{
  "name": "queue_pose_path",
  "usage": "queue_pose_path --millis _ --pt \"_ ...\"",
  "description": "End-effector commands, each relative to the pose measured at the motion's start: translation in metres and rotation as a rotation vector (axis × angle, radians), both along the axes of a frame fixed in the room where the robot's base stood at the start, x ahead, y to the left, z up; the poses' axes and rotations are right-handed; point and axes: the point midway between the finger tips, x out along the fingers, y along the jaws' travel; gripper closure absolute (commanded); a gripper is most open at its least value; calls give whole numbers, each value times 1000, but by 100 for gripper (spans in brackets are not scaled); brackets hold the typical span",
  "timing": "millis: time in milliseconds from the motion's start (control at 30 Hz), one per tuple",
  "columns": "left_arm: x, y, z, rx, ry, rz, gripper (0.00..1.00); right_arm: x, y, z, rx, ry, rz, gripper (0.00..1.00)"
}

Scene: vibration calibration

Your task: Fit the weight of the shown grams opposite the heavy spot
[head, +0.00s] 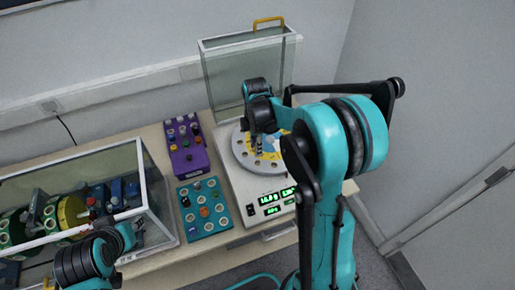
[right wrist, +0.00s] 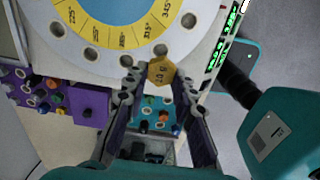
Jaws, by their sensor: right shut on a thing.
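My right gripper (head: 262,138) is over the balancing disc (head: 241,153) of the white machine (head: 238,188). In the right wrist view the gripper (right wrist: 160,82) is shut on a gold hexagonal weight (right wrist: 161,71), whose stamped gram number is too small to read surely. The disc (right wrist: 190,52) there has a yellow ring of degree marks, a blue centre and round holes along its rim. The weight shows just outside the rim in that view; its height above it is unclear. Green displays (head: 272,198) are lit. My left gripper (head: 118,232) is at lower left, its fingers unclear.
A purple rack (head: 184,158) and a teal rack (head: 188,219) with coloured knobbed weights stand left of the machine. A glass-sided case (head: 152,185) with green-and-yellow rotor parts is further left. A raised clear cover (head: 225,80) with a yellow handle stands behind the disc.

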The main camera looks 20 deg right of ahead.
Motion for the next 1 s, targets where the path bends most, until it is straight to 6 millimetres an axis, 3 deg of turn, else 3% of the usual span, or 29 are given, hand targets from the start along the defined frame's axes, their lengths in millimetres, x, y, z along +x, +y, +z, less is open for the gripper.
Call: queue_pose_path --millis 500,1000 --pt "0 0 -34 0 0 0 67 0 0 -48 0 0 0 85" --pt "0 0 -37 0 0 0 67 0 0 -53 0 0 0 85"
